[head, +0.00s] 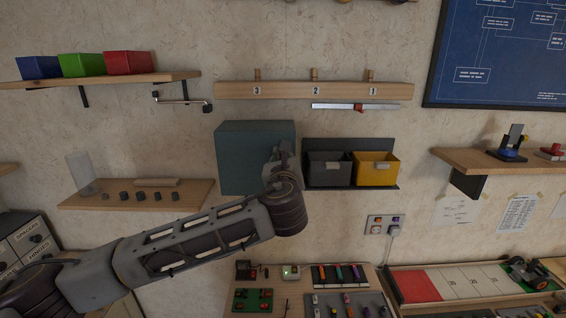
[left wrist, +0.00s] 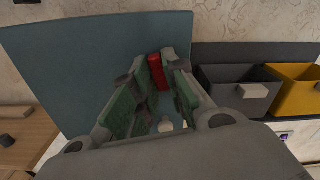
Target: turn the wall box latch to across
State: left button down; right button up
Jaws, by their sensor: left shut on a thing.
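The wall box (head: 243,143) is a teal, square-fronted box on the wall. Its front also fills much of the left wrist view (left wrist: 60,70). A red latch (left wrist: 155,66) shows between my left gripper's fingers in the left wrist view, standing about upright there. My left gripper (left wrist: 158,80) is shut on the latch, at the right part of the box front. In the head view my left gripper (head: 281,158) hides the latch. My right gripper is in neither view.
A dark grey bin (head: 328,174) and a yellow bin (head: 375,174) hang close to the right of the box. A wooden shelf (head: 100,201) with small dark pieces is at the lower left. A numbered peg rail (head: 290,91) is above. Bare wall lies below the box.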

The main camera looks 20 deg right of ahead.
pick_arm(q)
jog(key=shift+n+b, duration=3.05)
jog(key=shift+n, duration=4.65)
jog(key=c, duration=1.7)
grip_release()
jog(key=shift+o, duration=1.3)
